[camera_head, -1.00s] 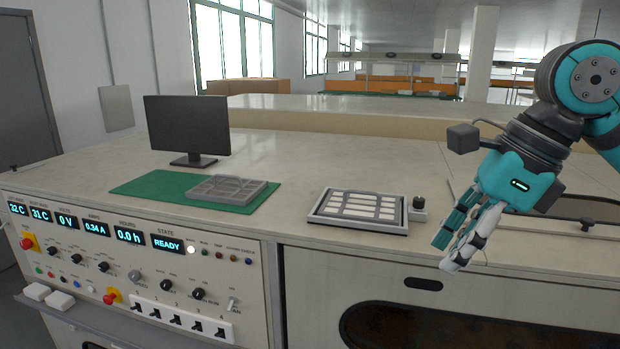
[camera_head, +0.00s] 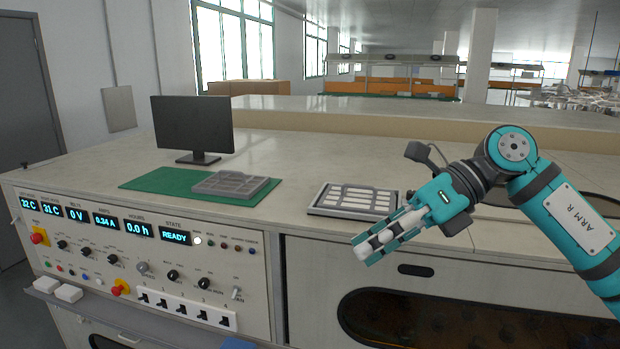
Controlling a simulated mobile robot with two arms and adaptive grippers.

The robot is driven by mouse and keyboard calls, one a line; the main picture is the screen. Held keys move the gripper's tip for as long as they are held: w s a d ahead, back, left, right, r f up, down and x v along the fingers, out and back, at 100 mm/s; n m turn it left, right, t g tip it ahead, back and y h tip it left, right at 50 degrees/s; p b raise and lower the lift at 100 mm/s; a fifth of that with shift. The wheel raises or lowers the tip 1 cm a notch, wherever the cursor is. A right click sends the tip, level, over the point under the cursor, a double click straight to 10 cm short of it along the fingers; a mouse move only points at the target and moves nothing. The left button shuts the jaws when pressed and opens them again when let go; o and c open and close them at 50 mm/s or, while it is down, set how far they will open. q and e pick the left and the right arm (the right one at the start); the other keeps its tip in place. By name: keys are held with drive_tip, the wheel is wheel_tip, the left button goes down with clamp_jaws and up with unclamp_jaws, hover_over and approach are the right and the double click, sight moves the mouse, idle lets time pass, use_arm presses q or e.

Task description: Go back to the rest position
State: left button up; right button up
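My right gripper (camera_head: 367,243) is in front of the bench, at the right of the head view, with its fingers pointing left and down. Its fingers lie close together, with pale and teal parts overlapping. I cannot tell whether they are open or shut, or whether anything is between them. The gripper hides the right front part of a grey tray with pale slots (camera_head: 352,198) on the benchtop; I cannot tell its distance from the tray. My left gripper is not in view.
A grey rack (camera_head: 232,185) lies on a green mat (camera_head: 150,181) before a dark monitor (camera_head: 192,126). The control panel (camera_head: 130,262) on the bench front reads READY. The benchtop (camera_head: 300,152) behind the trays is clear. A dark oval window (camera_head: 440,318) is below my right arm.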

drive_tip(key=w+f+m+t+y, duration=0.8)
drive_tip(key=w+f+m+t, duration=0.2)
drive_tip(key=w+f+m, duration=0.6)
drive_tip(key=d+f+m+t+h, duration=0.2)
drive_tip(key=d+f+m+h, duration=0.3)
drive_tip(key=f, duration=0.7)
drive_tip(key=s+d+f+m+t+h, duration=0.1)
drive_tip(key=d+f+m+t+h, duration=0.15)
drive_tip(key=f+m, duration=0.7)
drive_tip(key=d+f+m+t+h, duration=0.25)
drive_tip(key=f+m+h, duration=0.25)
drive_tip(key=f, duration=0.9)
drive_tip(key=s+d+f+m+g+h, duration=0.3)
drive_tip(key=s+f, duration=0.8)
drive_tip(key=f, duration=0.1)
drive_tip(key=s+d+f+m+g+h, duration=0.2)
drive_tip(key=s+f+m+g, duration=0.1)
drive_tip(key=s+f, duration=0.8)
drive_tip(key=s+f+m+g, duration=0.1)
drive_tip(key=s+f+g, duration=0.1)
drive_tip(key=s, duration=0.9)
drive_tip(key=s+f+m+g+h, duration=0.1)
drive_tip(key=s+f+g, duration=0.2)
drive_tip(key=s, duration=0.8)
drive_tip(key=s+f+m+g, duration=0.2)
drive_tip(key=s+f, duration=0.4)
drive_tip(key=s, duration=0.5)
drive_tip(key=shift+s+f+g+h, duration=0.25)
drive_tip(key=shift+g+h, duration=0.1)
drive_tip(key=shift+g, duration=0.25)
